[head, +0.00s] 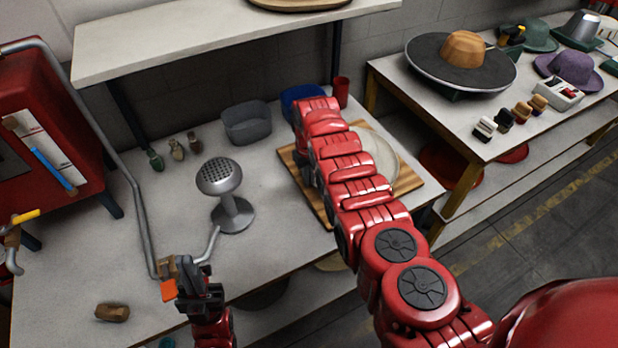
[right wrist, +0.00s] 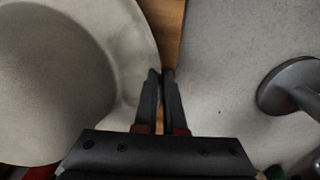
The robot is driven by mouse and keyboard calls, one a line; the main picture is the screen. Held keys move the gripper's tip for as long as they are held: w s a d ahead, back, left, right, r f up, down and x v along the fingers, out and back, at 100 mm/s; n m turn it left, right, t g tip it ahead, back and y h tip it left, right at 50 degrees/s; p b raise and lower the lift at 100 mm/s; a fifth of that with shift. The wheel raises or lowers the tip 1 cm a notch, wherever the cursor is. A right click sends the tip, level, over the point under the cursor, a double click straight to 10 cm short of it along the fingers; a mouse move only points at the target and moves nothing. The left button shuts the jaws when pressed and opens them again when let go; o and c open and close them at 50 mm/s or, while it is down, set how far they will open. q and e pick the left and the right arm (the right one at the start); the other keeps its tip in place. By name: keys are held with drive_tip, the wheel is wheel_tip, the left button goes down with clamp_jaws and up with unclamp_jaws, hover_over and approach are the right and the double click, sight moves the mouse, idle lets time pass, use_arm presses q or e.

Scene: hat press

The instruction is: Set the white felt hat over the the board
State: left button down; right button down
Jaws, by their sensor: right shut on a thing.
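The white felt hat (head: 383,158) is over the wooden board (head: 292,163) on the workbench, partly hidden by my right arm. I cannot tell whether it rests on the wood or hangs just above it. In the right wrist view the hat (right wrist: 135,45) fills the left side, and a strip of the board (right wrist: 168,25) shows beside its brim. My right gripper (right wrist: 160,75) is shut at the brim edge, on the hat; my arm hides it in the head view. My left gripper (head: 196,280) is beside a pipe's wooden handle and an orange tab; its fingers are unclear.
A perforated metal steamer head (head: 219,178) stands left of the board. Grey (head: 247,124) and blue (head: 298,98) bins and small bottles (head: 176,150) are behind. A side table (head: 420,85) holds several hats. A brown block (head: 112,313) lies front left. An overhead shelf (head: 200,42) spans the back.

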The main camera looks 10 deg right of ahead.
drive_tip(key=shift+f, duration=0.2)
drive_tip(key=c, duration=0.9)
unclamp_jaws()
drive_tip(key=shift+r, duration=0.85)
wheel_tip(320, 180, up, 16)
drive_tip(key=shift+f, duration=0.1)
